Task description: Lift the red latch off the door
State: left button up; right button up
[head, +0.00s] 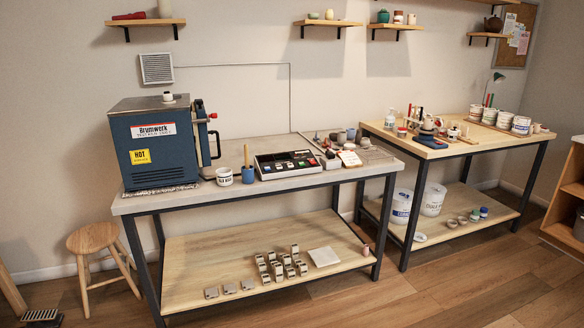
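A dark blue kiln (154,150) stands at the left end of the near worktable, with a white name label and a yellow HOT label. Its door (200,140) is at the kiln's right side, seen nearly edge-on, and a dark handle (216,144) stands out from it. The small red latch (213,116) is at the upper part of the door, above the handle. It is too small to tell how it is seated. Neither of my grippers is in view.
On the near worktable (285,187), a white pot (224,176), a blue cup (248,175) and a control box (287,165) stand right of the kiln. A wooden stool (93,238) is at left. A second table (470,150) stands at right. Floor (450,290) is clear at front right.

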aim_at(213, 116)
jog(key=i+j+z, duration=0.1)
jog(key=i+z, duration=0.2)
jog(key=i, duration=1.2)
jog(key=i+l+z, duration=0.15)
jog(key=i, duration=0.3)
jog(key=l+u, duration=0.1)
jog(key=u, duration=1.3)
